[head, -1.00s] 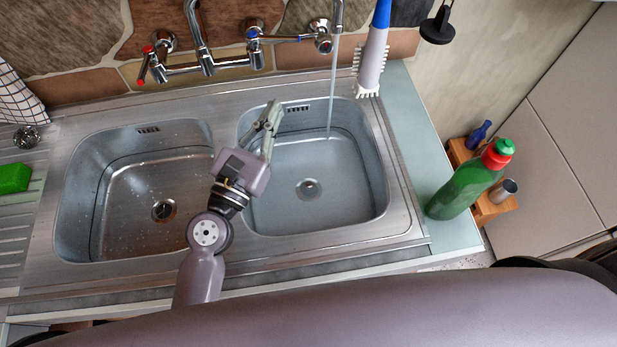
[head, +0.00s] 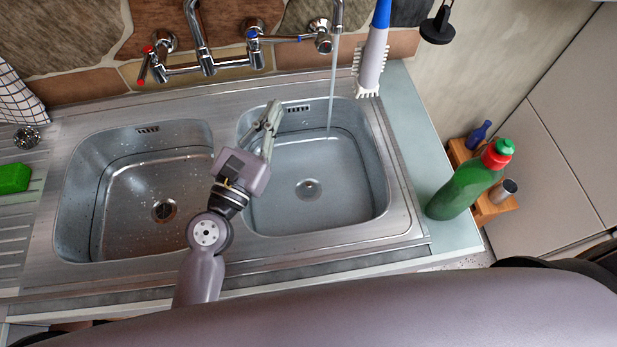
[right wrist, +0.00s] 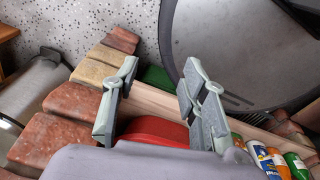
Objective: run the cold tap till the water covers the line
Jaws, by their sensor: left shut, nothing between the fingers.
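The cold tap (head: 320,36), with blue marks and a chrome lever, is on the wall at the upper right in the head view. A thin stream of water (head: 332,90) falls from the spout beside it into the right basin (head: 392,190). Clear water lies in that basin. A dark line (head: 352,133) runs around its walls; I cannot tell exactly how the water surface sits against it. My left gripper (head: 273,112) is shut and empty, over the left rear of the right basin, below and apart from the tap. My right gripper (right wrist: 158,95) is open and empty in the right wrist view.
The left basin (head: 75,185) is wet with drops. A mixer with a red-marked lever (head: 146,66) is on the wall. A brush (head: 373,55) stands behind the right basin. A green bottle (head: 465,190) stands at the right. A green sponge (head: 14,178) lies on the drainer.

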